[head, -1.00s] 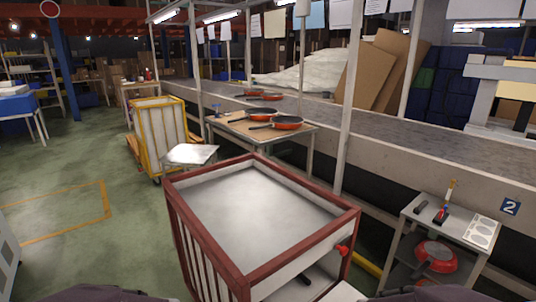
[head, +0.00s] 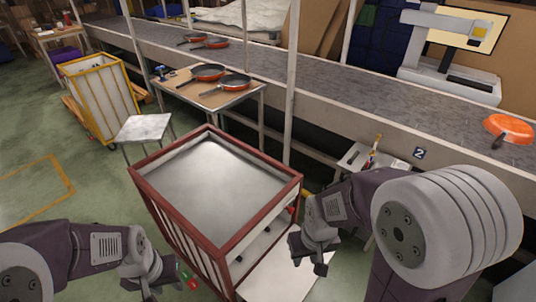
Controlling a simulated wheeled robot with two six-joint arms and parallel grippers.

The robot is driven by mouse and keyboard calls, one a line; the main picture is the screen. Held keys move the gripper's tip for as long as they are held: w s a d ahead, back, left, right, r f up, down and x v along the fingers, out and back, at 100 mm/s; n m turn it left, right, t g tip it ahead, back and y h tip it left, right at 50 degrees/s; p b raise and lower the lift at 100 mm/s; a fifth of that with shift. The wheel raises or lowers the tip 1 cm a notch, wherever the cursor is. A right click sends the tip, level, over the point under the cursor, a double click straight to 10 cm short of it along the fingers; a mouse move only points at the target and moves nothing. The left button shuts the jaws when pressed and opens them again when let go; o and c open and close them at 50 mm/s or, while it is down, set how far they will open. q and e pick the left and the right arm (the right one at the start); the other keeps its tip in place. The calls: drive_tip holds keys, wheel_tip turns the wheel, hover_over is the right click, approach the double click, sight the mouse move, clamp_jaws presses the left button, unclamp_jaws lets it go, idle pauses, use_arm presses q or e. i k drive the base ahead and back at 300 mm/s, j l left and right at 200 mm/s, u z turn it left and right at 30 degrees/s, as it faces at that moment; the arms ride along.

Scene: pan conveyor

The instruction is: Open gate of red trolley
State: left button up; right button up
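The red trolley (head: 218,243) stands in the lower middle of the head view, with a red frame, barred left side and pale grey top. A white panel (head: 285,274) shows low at its right front; I cannot tell whether it is the gate or the trolley's floor. A small red knob (head: 291,210) is at the right corner post, partly behind my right gripper. My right gripper (head: 308,256) is just right of the trolley, above the white panel. My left gripper (head: 160,288) is at the trolley's lower left. Neither visibly holds anything; their finger openings are unclear.
A grey stool (head: 145,127) and a yellow-framed trolley (head: 100,95) stand at the left. A table (head: 225,97) with orange pans is behind the red trolley. The conveyor (head: 340,90) runs across the back, with an orange pan (head: 510,127) at right.

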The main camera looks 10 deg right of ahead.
sight(276, 278)
drive_tip(key=k+j+z, duration=0.3)
drive_tip(key=k+j, duration=0.15)
drive_tip(key=j, duration=0.2)
drive_tip(key=k+j+z, duration=0.3)
drive_tip(key=k+j, duration=0.2)
